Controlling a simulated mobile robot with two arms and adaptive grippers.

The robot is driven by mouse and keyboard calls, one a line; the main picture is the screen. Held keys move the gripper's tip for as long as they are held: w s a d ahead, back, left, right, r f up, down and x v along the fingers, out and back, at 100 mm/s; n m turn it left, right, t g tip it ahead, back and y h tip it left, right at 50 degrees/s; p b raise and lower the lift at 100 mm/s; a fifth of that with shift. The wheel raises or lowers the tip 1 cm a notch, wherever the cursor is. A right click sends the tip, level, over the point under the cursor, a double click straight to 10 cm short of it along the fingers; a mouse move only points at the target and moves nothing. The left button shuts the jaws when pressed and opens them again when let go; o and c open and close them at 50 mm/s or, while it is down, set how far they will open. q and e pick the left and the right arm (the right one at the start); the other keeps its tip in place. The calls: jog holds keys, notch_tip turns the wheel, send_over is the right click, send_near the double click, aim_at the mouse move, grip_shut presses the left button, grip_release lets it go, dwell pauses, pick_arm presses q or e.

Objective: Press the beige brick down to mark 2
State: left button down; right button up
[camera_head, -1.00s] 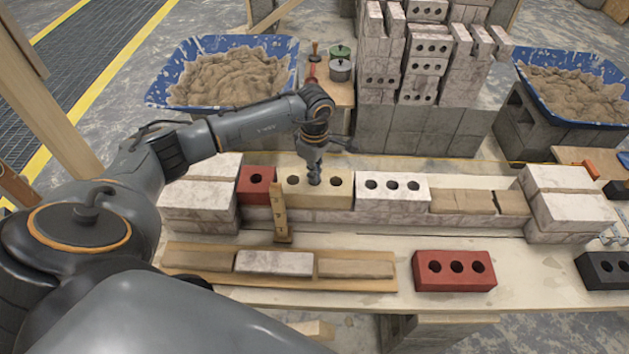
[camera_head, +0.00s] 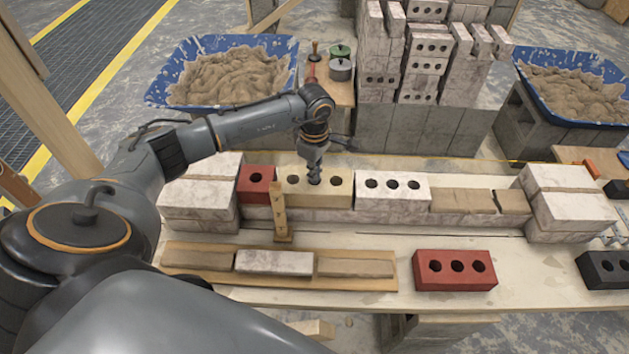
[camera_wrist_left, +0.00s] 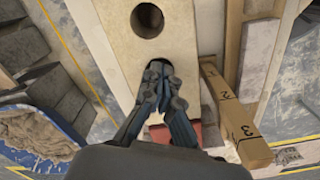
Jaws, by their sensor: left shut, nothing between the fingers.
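The beige brick (camera_head: 336,190) sits in the wall row, between a red brick (camera_head: 256,184) on its left and a white brick (camera_head: 392,189) on its right. My left gripper (camera_head: 315,178) is shut and empty, pointing down at the middle of the beige brick's top. In the left wrist view the gripper (camera_wrist_left: 158,84) covers part of the beige brick (camera_wrist_left: 155,48); I cannot tell whether the fingertips touch it. An upright wooden gauge (camera_head: 280,212) stands in front of the brick; in the left wrist view the gauge (camera_wrist_left: 236,120) shows marks 2 and 3. My right gripper is not in view.
A board (camera_head: 392,284) with mortar strips and a white brick lies in front. A loose red brick (camera_head: 455,268) and a black brick (camera_head: 604,268) are on the table. Blue mortar tubs (camera_head: 158,95) (camera_head: 583,118) and stacked bricks (camera_head: 385,85) stand behind.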

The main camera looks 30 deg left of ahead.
pick_arm(q)
jog(key=shift+s+d+f+b, duration=0.1)
jog(key=shift+s+f+b, duration=0.15)
jog(key=shift+f+b, duration=0.3)
dwell(1.4)
jog(key=shift+r, duration=0.1)
jog(key=shift+w+r+p, duration=0.2)
jog(key=shift+r+p, duration=0.55)
jog(key=shift+r, duration=0.2)
jog(key=shift+r+p, duration=0.9)
jog(key=shift+r, duration=0.8)
